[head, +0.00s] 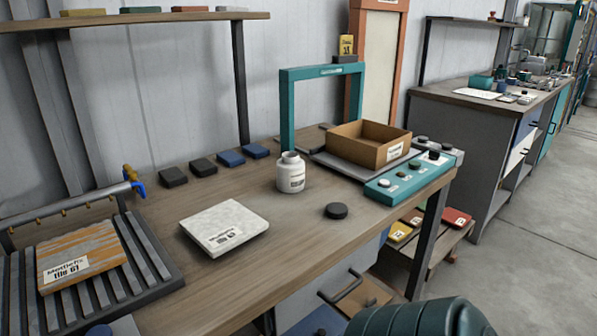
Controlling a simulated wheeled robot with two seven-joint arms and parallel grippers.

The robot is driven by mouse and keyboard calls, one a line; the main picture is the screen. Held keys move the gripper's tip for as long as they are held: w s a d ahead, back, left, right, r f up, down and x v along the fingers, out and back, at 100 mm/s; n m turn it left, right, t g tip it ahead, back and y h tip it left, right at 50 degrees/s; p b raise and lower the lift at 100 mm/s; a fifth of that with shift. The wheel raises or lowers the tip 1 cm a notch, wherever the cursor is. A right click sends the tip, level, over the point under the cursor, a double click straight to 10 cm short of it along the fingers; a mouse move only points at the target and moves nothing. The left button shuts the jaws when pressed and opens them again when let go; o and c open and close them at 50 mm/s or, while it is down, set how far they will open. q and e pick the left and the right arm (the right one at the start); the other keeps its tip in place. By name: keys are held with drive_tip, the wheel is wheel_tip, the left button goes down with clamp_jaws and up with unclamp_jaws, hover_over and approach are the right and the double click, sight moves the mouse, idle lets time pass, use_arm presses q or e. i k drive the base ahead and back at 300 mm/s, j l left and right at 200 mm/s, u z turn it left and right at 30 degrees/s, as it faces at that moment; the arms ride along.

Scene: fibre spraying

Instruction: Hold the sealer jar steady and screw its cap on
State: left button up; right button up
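The sealer jar (290,174) is a white jar with a label and a narrower open neck. It stands upright on the wooden workbench (230,283), right of the middle. A black round cap (336,211) lies flat on the bench in front of the jar and to its right, apart from it. I take this to be the jar's cap. Neither of my grippers shows in the head view.
A white tile (224,227) lies left of the jar. Blue and dark blocks (202,166) line the back. A teal frame (322,73), an open cardboard box (368,144) and a teal button panel (408,179) stand right. A slatted rack (155,262) is left. Bench around the cap is clear.

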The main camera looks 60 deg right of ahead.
sight(290, 169)
drive_tip(key=z, duration=2.15)
drive_tip(key=j, duration=0.3)
drive_tip(key=i+j, duration=0.15)
drive_tip(key=j, duration=0.15)
